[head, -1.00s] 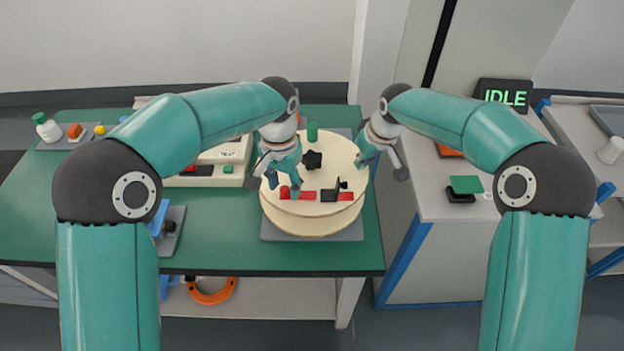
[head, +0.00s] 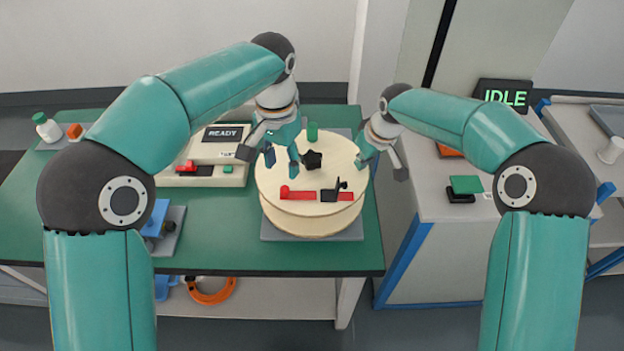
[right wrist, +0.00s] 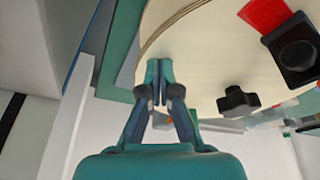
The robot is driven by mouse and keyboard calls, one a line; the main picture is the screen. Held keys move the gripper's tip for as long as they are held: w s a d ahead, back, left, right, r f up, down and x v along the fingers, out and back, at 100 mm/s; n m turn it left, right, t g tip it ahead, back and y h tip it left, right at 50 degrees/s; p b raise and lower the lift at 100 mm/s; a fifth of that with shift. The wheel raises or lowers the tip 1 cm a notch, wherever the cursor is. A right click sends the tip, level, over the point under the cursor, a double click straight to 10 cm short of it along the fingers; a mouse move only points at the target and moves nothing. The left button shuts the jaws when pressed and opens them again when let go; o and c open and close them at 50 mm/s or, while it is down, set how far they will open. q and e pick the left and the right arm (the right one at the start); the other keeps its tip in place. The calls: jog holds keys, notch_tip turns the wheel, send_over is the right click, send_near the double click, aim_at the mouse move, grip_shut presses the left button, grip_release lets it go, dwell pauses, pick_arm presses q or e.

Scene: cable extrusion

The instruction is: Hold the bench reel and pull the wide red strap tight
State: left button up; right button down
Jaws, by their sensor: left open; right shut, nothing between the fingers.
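The bench reel (head: 338,163) is a pale round drum on a grey plate; it also fills the upper right wrist view (right wrist: 200,55). The wide red strap (head: 303,195) lies across its front top, with an upturned left end (head: 285,191). It runs through a black buckle (head: 334,193); strap (right wrist: 264,14) and buckle (right wrist: 297,55) show in the right wrist view. My left gripper (head: 281,158) is open and empty above the reel's left part, behind the strap end. My right gripper (head: 381,167) is shut and empty at the reel's right edge; its closed fingertips (right wrist: 159,72) overlap the rim in view.
A black star knob (head: 312,160) stands on the reel's middle; a green cylinder (head: 312,131) is behind it. A device reading READY (head: 222,134) sits left. A blue fixture (head: 160,222) stands front left. A side cabinet (head: 450,200) is right. The green bench (head: 215,245) is clear in front.

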pick_arm(q)
jog(key=shift+r, duration=0.45)
pick_arm(e)
jog(key=shift+s+f, duration=0.2)
jog(key=shift+f, duration=0.2)
jog(key=shift+w+r+p, duration=0.2)
jog(key=shift+r+p, duration=0.7)
jog(key=shift+r, duration=0.25)
jog(key=shift+r+p, duration=1.35)
jog(key=shift+r, duration=0.8)
pick_arm(q)
notch_tip(320, 180, up, 4)
jog(key=shift+w+r, duration=0.1)
